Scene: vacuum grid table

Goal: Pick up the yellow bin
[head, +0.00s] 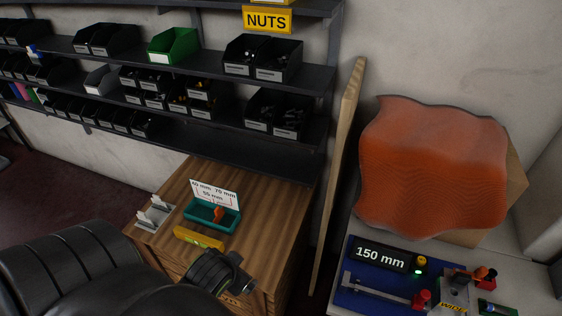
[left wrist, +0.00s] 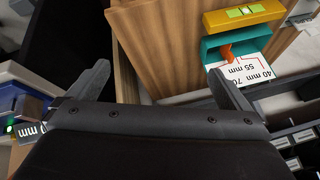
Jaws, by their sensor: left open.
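No yellow bin shows clearly. A long yellow block (head: 199,237) with greenish windows, like a spirit level, lies on the wooden cabinet top; it also shows at the top of the left wrist view (left wrist: 266,14). Behind it stands a teal bin (head: 228,224) holding an orange item and a white card marked in mm. My left gripper (head: 238,283) is near the cabinet's front edge, on the near side of the yellow block and apart from it. In the left wrist view its fingers (left wrist: 160,82) are spread with nothing between them. My right gripper is not in view.
A metal plate with white uprights (head: 155,212) sits left of the teal bin. Shelves (head: 190,147) with black bins and a green bin (head: 174,46) stand behind. A wooden board (head: 338,170) leans right of the cabinet. A blue station (head: 365,298) marked 150 mm is farther right.

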